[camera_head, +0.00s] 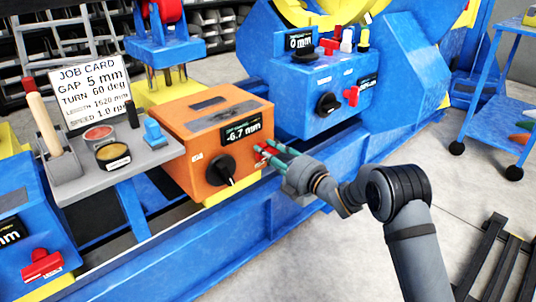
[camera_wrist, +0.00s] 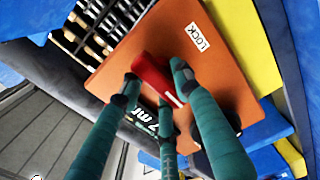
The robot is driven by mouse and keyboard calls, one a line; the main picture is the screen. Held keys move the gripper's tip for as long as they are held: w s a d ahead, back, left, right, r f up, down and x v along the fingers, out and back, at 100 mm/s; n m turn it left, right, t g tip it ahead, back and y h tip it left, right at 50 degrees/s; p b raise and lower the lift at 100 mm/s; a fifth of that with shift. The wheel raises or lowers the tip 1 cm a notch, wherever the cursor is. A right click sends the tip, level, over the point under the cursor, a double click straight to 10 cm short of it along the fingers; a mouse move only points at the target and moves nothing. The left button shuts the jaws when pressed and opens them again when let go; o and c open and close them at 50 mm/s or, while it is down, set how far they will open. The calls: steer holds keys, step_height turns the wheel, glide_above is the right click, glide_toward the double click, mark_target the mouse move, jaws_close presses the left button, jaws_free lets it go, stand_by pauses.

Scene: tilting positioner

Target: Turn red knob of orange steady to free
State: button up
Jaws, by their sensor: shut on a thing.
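The orange steady (camera_head: 205,138) is a box with a display reading -6.7 mm (camera_head: 241,132) and a black knob (camera_head: 221,169) with a pale pointer mark on its front. The red knob (camera_wrist: 151,71) is a bar on the orange face. My green-fingered gripper (camera_head: 267,151) reaches the right part of that face and largely hides the knob in the head view. In the wrist view my gripper (camera_wrist: 156,82) is shut on the red knob, with fingertips on both sides. A white LOCK label (camera_wrist: 197,37) is on the orange face near the knob. No free label is readable.
A blue unit (camera_head: 320,90) with black and red knobs stands behind right. A grey shelf (camera_head: 120,172) at left holds a job card (camera_head: 90,92), a wooden-handled tool (camera_head: 44,122) and tins. A blue trolley (camera_head: 500,95) stands far right. The floor at front right is partly clear.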

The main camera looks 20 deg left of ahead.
steer(key=shift+w+d+r, duration=0.15)
steer(key=shift+w+r, duration=0.05)
steer(key=shift+r, duration=0.1)
steer(key=o, duration=0.8)
steer(key=shift+o, duration=1.1)
steer(key=shift+s+f, duration=0.1)
steer(key=shift+f, duration=0.1)
steer(key=v, duration=1.2)
